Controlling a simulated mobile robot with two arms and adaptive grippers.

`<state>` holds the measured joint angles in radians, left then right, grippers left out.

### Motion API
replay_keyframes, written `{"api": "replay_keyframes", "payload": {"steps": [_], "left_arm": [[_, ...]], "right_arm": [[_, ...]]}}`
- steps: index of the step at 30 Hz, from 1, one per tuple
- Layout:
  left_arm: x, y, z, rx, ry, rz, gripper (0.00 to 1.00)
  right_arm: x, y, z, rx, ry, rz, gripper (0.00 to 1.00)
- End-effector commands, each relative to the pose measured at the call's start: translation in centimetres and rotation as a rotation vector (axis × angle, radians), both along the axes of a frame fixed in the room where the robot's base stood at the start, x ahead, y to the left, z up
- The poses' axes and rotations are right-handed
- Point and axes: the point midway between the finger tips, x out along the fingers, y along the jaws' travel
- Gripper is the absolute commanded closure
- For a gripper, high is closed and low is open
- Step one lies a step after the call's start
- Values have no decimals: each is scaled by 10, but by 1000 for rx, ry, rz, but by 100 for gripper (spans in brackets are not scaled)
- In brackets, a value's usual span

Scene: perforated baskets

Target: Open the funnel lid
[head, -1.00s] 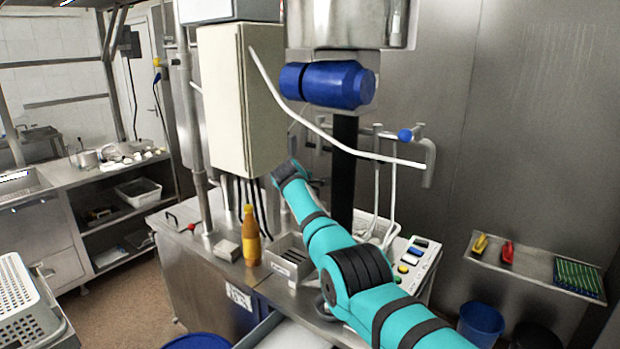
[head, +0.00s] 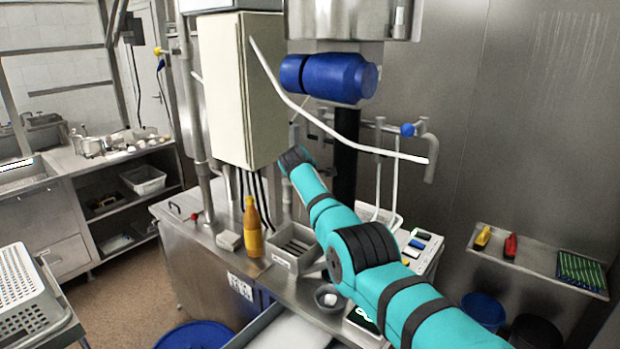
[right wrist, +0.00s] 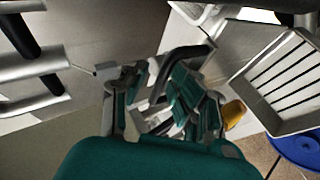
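A steel drum-shaped vessel (head: 345,22), possibly the funnel, is cut off by the top edge of the head view, above a blue motor-like cylinder (head: 330,77). I cannot make out its lid. My right arm, teal with black bands, reaches in from the lower right; its wrist end is below the blue cylinder, beside the cream cabinet. Its fingers are mostly hidden there. In the right wrist view my right gripper (right wrist: 160,98) shows as grey and teal finger links; their opening is unclear, and I see nothing clearly held. My left gripper is out of view.
A long white bent bar (head: 330,130) crosses in front of the machine near my right wrist. A cream cabinet (head: 240,90) stands left of it. An orange bottle (head: 253,230) and a slotted metal box (head: 292,247) stand on the steel counter. A wall shelf (head: 530,265) is at right.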

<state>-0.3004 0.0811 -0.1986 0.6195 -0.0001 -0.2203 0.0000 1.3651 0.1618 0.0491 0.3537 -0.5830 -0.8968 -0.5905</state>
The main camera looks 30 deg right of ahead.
Motion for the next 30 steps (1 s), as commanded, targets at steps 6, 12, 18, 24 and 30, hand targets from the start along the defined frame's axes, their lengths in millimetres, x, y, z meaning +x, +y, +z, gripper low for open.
{"api": "replay_keyframes", "payload": {"steps": [6, 12, 18, 24, 30], "left_arm": [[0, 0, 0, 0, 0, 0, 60], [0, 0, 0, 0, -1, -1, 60], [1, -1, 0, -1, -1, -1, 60], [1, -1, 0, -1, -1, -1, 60], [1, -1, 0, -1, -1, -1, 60]], "right_arm": [[-1, 1, -4, 2, 8, 0, 68], [-2, 3, -1, 0, 5, 0, 68], [-10, 11, 9, -2, 0, 0, 68], [-26, 23, 23, -1, -2, 1, 68], [-47, 41, 42, -1, -2, 2, 68]]}}
